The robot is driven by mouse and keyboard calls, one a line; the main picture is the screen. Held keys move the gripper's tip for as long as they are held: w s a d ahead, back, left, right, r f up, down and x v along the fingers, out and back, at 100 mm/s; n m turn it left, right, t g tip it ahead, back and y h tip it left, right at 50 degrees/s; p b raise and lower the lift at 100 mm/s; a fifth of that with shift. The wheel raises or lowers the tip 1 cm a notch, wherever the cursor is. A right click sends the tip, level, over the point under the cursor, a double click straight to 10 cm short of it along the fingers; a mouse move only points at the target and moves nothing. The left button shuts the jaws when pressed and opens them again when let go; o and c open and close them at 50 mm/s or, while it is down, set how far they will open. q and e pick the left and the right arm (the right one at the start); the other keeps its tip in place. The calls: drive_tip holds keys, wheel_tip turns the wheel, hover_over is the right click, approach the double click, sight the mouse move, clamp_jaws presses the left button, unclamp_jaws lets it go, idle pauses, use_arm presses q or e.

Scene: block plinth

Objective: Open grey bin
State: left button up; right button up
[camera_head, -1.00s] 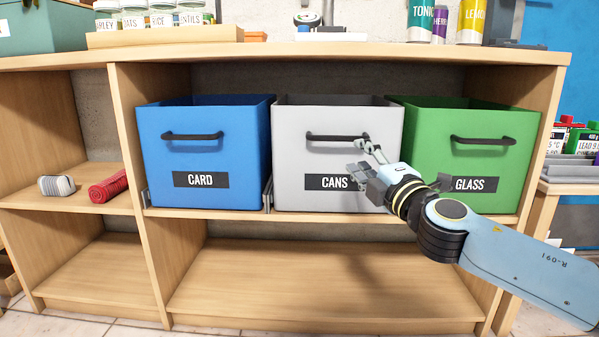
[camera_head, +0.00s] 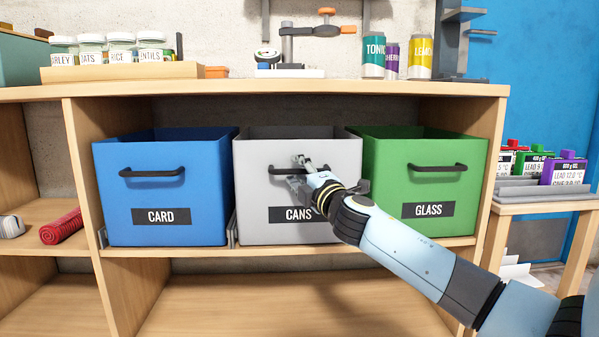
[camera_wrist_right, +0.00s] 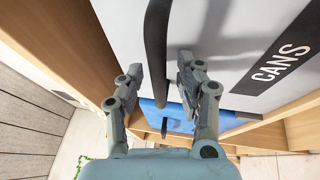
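The grey bin (camera_head: 258,215), labelled CANS, sits in the shelf between a blue and a green bin. It looks closed, with its front about level with theirs. Its dark bar handle (camera_head: 283,171) is partly hidden by my right gripper (camera_head: 299,172), which is at the bin's front. In the right wrist view the handle (camera_wrist_right: 155,40) runs between the two fingers of the right gripper (camera_wrist_right: 159,78). Gaps show on both sides of the bar, so the gripper is open around it. My left gripper is not in view.
The blue CARD bin (camera_head: 115,210) stands left and the green GLASS bin (camera_head: 385,180) right, both close beside the grey one. Jars (camera_head: 92,49) and cans (camera_head: 420,58) stand on the shelf top. The lower compartment (camera_head: 270,300) is empty.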

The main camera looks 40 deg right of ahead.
drive_tip(key=shift+c, duration=0.4)
clamp_jaws()
